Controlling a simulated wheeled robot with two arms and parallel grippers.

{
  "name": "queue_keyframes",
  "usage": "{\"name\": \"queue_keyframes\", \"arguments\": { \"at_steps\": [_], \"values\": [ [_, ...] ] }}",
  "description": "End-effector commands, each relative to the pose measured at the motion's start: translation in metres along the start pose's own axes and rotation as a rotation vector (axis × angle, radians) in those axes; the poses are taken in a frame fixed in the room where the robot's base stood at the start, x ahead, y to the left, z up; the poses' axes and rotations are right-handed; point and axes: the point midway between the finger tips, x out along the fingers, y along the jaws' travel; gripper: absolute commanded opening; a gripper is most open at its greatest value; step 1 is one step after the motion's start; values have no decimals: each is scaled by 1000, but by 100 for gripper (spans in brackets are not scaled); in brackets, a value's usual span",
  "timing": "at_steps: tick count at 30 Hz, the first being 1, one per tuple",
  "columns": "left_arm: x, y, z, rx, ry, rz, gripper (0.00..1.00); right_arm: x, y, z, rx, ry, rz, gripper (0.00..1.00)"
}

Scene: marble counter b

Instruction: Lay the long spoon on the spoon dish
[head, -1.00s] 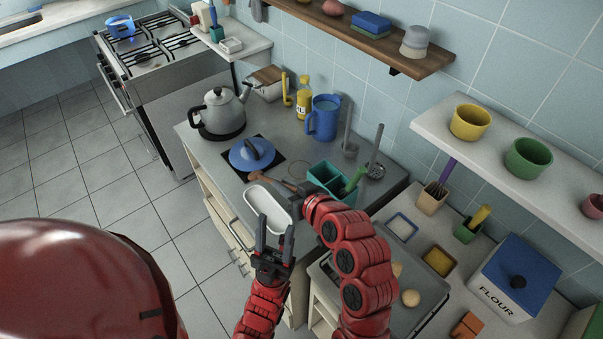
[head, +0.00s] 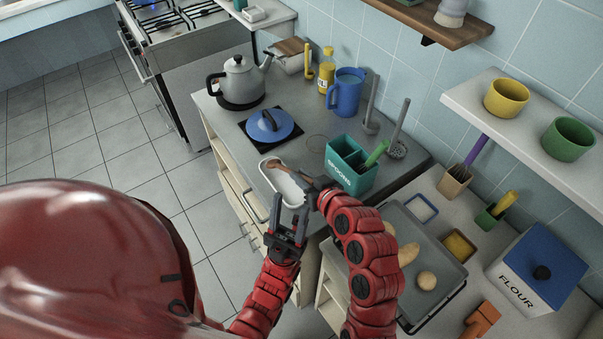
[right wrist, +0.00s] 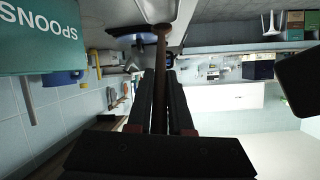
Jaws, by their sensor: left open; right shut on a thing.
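The long spoon, brown and wooden, shows at its far end (head: 274,164) in the head view. Its handle (right wrist: 160,75) runs between the fingers in the right wrist view. My right gripper (head: 312,188) is shut on the handle, over the right side of the white spoon dish (head: 283,186). The spoon's far end is over the far end of the dish; I cannot tell whether they touch. The dish sits near the counter's front edge, partly hidden by my grippers. My left gripper (head: 290,212) is open and empty at the dish's near end.
A teal spoon holder (head: 350,170) stands close to the right of my right gripper. A blue-lidded pan (head: 269,126) is behind the dish, and a grey kettle (head: 238,82) farther left. A tray with potatoes (head: 437,262) lies at the right.

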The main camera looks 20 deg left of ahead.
Motion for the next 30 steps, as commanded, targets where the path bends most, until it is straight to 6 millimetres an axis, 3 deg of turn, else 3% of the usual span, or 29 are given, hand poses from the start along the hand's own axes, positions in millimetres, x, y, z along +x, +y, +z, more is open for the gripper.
{"name": "queue_keyframes", "arguments": {
  "at_steps": [9,10,15,25,30],
  "values": [
    [-2,0,0,0,0,0,50,1,0,1,0,1,0,0],
    [-2,0,0,0,0,0,50,1,0,1,0,0,0,24],
    [-2,0,0,0,0,0,50,1,0,2,0,0,0,54],
    [-3,0,0,0,0,0,50,0,0,2,0,1,0,54],
    [-9,0,2,0,0,0,50,-14,1,3,-1,2,1,54]
  ]
}}
